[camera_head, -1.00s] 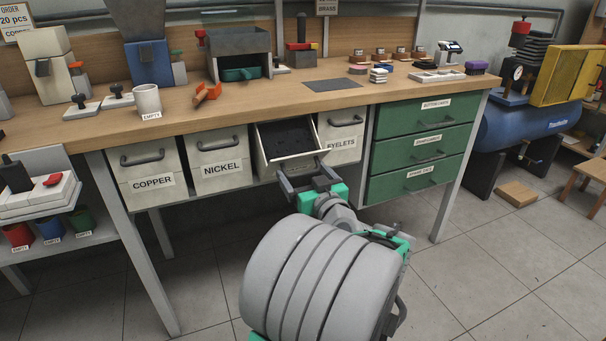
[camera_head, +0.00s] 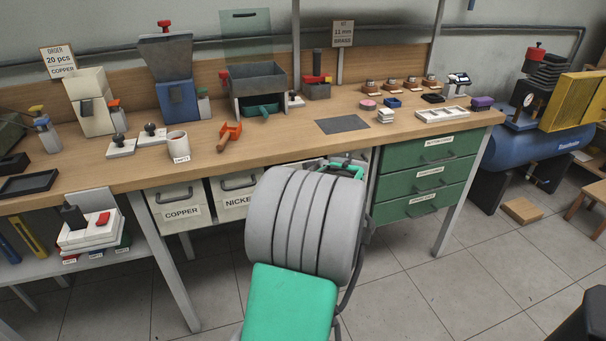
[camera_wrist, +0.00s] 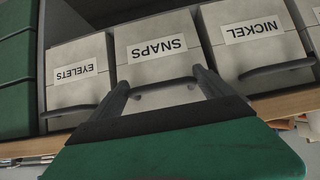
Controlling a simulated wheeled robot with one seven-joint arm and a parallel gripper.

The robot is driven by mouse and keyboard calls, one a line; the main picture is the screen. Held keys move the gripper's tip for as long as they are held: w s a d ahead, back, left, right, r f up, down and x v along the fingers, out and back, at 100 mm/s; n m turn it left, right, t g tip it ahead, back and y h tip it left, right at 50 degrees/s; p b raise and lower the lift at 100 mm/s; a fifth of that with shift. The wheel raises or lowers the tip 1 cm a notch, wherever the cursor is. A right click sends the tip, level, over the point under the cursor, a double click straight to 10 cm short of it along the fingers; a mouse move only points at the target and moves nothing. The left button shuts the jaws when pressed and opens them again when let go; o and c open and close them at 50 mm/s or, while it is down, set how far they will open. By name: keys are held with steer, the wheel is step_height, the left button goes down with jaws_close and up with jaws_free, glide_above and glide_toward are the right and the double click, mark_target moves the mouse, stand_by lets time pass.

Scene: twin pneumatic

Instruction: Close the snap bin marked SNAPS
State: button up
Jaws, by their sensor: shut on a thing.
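The SNAPS bin (camera_wrist: 150,65) is a pale grey front with a white label, upside down in the wrist view. It sits between the EYELETS bin (camera_wrist: 72,92) and the NICKEL bin (camera_wrist: 250,60). In the head view my arm hides the SNAPS bin and the fingers.
The COPPER bin (camera_head: 177,207) is in the row at left under the wooden bench top (camera_head: 270,140). Green drawers (camera_head: 415,180) stand right of the bins. Bench legs flank the row. The tiled floor in front is open.

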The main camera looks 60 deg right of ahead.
steer(key=shift+w+d+r+g+y+p, duration=0.35)
steer(key=shift+w+d+g+y+p, duration=0.25)
steer(key=shift+p, duration=0.4)
steer(key=shift+d, duration=0.1)
steer(key=o, duration=1.8)
steer(key=shift+d, duration=0.1)
steer(key=v, duration=0.7)
steer(key=shift+s+a+p, duration=0.25)
steer(key=shift+a+p, duration=0.1)
steer(key=shift+r, duration=0.15)
